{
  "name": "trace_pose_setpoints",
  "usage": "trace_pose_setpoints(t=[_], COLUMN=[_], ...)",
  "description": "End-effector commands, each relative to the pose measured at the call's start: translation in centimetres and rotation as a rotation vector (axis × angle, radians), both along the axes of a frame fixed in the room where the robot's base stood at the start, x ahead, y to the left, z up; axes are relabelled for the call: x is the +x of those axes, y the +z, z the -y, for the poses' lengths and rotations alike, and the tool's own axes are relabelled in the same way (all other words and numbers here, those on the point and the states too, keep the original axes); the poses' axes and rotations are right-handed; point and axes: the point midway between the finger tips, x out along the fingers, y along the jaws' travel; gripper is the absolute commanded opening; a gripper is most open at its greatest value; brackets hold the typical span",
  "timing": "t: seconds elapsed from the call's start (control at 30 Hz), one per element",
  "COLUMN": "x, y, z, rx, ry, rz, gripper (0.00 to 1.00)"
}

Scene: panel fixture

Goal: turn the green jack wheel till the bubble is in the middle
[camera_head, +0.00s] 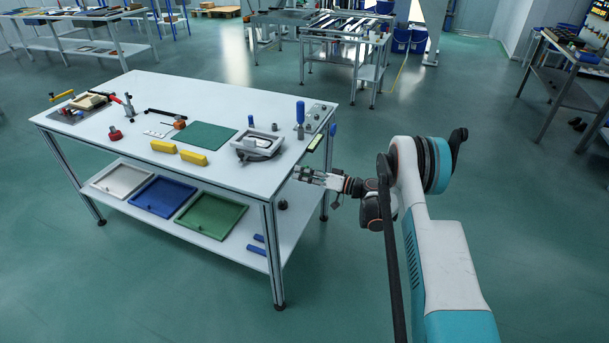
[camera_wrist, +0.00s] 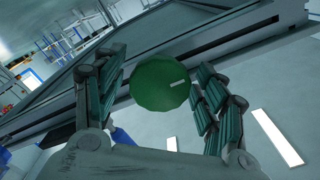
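The green jack wheel (camera_wrist: 158,88) faces the wrist camera below the table edge, with a short white mark on its right side. My gripper (camera_wrist: 160,92) has its two dark ribbed fingers spread on either side of the wheel. The fingers look close to the rim but not clamped on it; contact is hard to tell. In the head view my gripper (camera_head: 302,173) is at the table's right end, just below the top, and the wheel is hard to make out there. A small yellow-green strip, perhaps the level vial (camera_head: 315,142), lies near the right edge; its bubble is too small to see.
The white table (camera_head: 210,90) carries a grey device (camera_head: 257,147), yellow blocks (camera_head: 193,157), a green mat (camera_head: 206,136) and a blue-handled tool (camera_head: 300,112). Trays, including a blue one (camera_head: 161,195), sit on the lower shelf. The floor right of the table is clear around my arm.

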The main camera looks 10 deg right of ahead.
Motion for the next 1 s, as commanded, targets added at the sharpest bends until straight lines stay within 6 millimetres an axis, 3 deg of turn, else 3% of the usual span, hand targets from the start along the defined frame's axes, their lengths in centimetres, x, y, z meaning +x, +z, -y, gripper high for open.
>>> trace_pose_setpoints(t=[0.03, 0.17, 0.57, 1.0], x=[-0.01, -0.01, 0.0, -0.02], y=[0.0, -0.01, -0.01, 0.02], z=[0.01, 0.0, 0.0, -0.01], rx=[0.0, 0.0, 0.025, 0.214], ry=[0.0, 0.0, 0.0, 0.0], rz=[0.0, 0.0, -0.034, -0.294], gripper=[0.5, 0.21, 0.21, 0.21])
